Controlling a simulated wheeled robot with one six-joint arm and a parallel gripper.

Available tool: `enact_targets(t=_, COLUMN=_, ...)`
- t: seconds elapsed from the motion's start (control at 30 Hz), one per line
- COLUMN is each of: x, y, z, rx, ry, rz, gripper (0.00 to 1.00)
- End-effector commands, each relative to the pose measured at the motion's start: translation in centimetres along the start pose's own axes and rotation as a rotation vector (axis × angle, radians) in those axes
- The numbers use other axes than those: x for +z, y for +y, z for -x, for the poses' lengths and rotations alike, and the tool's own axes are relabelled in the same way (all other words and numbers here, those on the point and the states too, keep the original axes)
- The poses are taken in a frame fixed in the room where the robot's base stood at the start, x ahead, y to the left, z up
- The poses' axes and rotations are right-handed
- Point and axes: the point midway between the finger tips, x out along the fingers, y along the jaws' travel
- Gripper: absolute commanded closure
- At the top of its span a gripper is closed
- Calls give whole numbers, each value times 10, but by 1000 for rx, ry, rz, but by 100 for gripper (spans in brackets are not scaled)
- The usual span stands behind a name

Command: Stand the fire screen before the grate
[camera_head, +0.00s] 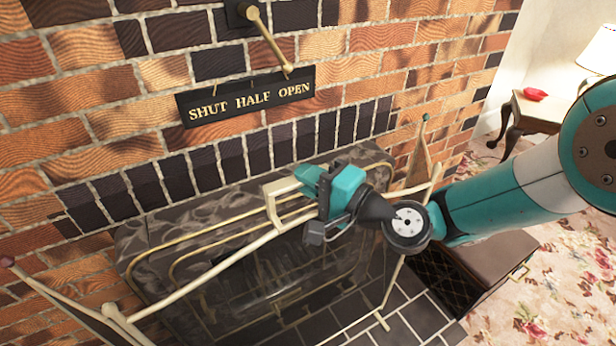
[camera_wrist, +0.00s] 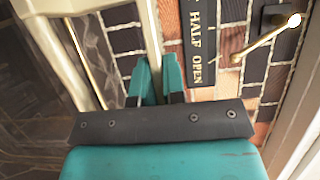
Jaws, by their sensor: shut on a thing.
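The fire screen (camera_head: 228,262) has a cream metal frame, a see-through front and angled side wings. It stands upright in front of the marbled fireplace surround (camera_head: 150,228). My gripper (camera_head: 312,183) is shut on the cream handle at the screen's top middle. In the wrist view, the teal fingers (camera_wrist: 158,78) close on a pale bar of the fire screen (camera_wrist: 152,38). The grate itself is not clear behind the screen. A screen foot (camera_head: 383,322) is over the dark hearth tiles (camera_head: 424,316); I cannot tell whether it touches them.
A sign reading "SHUT HALF OPEN" (camera_head: 246,103) and a brass lever (camera_head: 268,40) are on the brick wall above. A dark brown box (camera_head: 497,262) stands right of the hearth. A wooden side table (camera_head: 535,112) is farther right, on flowered carpet (camera_head: 565,290).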

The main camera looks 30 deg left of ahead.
Motion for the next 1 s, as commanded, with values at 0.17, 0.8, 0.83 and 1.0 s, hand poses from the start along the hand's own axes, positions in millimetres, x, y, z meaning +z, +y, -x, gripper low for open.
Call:
enact_targets(t=0.17, x=0, y=-5, z=-1, rx=-10, ry=0, rz=1, gripper=100)
enact_targets(t=0.8, x=0, y=-2, z=0, rx=-4, ry=0, rz=0, gripper=60)
enact_targets(t=0.83, x=0, y=3, z=1, rx=5, ry=0, rz=0, gripper=57)
enact_targets(t=1.0, x=0, y=2, z=0, rx=4, ry=0, rz=0, gripper=43)
